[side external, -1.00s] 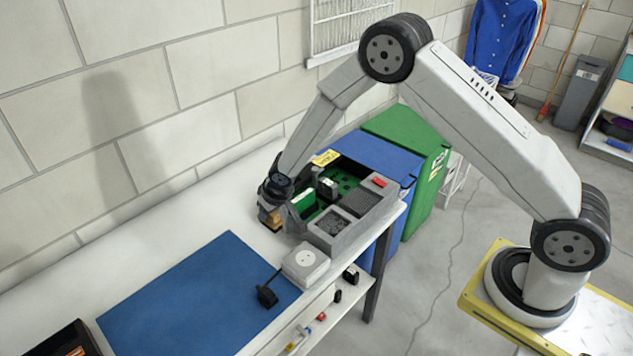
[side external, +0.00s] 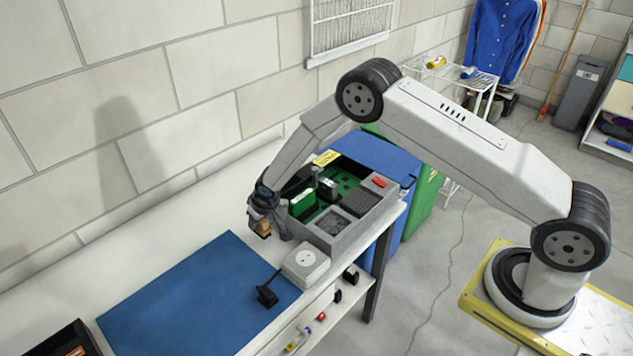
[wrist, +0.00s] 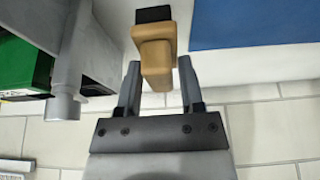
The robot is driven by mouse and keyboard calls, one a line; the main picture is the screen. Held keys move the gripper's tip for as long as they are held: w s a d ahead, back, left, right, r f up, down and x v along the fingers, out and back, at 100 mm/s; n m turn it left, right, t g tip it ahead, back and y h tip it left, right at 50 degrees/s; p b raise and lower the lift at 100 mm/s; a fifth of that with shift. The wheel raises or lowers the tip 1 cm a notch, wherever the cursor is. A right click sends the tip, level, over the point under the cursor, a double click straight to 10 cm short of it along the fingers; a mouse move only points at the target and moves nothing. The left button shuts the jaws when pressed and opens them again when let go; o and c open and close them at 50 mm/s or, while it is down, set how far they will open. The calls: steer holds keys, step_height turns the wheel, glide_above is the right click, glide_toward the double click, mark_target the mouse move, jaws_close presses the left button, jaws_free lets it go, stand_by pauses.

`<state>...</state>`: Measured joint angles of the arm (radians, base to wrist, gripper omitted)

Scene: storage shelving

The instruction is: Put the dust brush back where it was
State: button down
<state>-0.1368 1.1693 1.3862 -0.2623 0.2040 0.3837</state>
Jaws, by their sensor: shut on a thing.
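The dust brush (side external: 264,228) has a tan wooden handle, and its dark bristle end shows at the top of the wrist view. My gripper (side external: 262,222) is shut on its handle, beside the left end of the open grey computer case (side external: 310,232). In the wrist view the two fingers of my gripper (wrist: 160,80) stand on either side of the tan handle of the brush (wrist: 155,52). The brush appears to be over the white bench top, between the case and the blue mat (side external: 190,300). I cannot tell its exact height.
The case holds a green board (side external: 348,184) and a fan (side external: 333,222). A dark tray (side external: 62,340) is at the lower left. The wall runs behind the bench.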

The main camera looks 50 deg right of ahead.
mark_target(260, 227)
steer(key=shift+f, duration=1.45)
steer(key=shift+f, duration=0.2)
steer(key=shift+c, duration=1.1)
jaws_free()
steer(key=shift+r, duration=0.2)
steer(key=v, duration=1.2)
